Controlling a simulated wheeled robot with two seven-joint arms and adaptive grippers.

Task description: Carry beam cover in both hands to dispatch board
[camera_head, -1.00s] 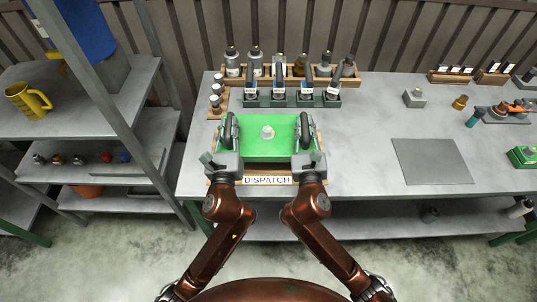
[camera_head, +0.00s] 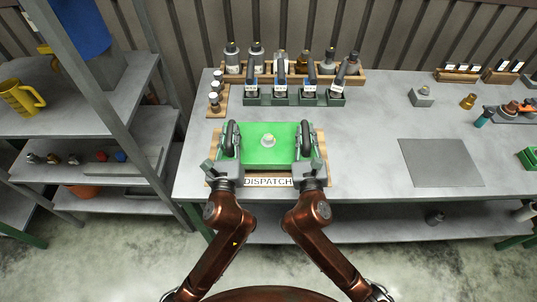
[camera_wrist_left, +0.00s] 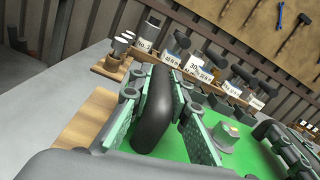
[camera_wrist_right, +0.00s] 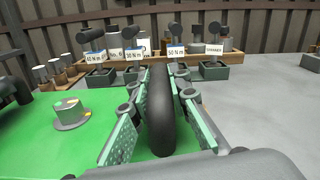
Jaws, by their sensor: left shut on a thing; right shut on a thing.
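The beam cover (camera_head: 285,152) is a green plate with a raised grey knob in its middle and a black handle at each end. It lies level over the wooden dispatch board (camera_head: 322,148), whose rim shows around it. I cannot tell whether it touches the board. A "DISPATCH" label (camera_head: 268,182) is on the board's front edge. My left gripper (camera_head: 230,145) is shut on the left black handle (camera_wrist_left: 153,110). My right gripper (camera_head: 305,145) is shut on the right black handle (camera_wrist_right: 158,110).
Behind the board stand a green rack (camera_head: 258,100) of labelled tools, a wooden rack (camera_head: 362,77) of bottles and a small wooden stand (camera_head: 222,112) at left. A grey mat (camera_head: 440,162) lies to the right, with clear table between. A metal shelf (camera_head: 90,120) stands at left.

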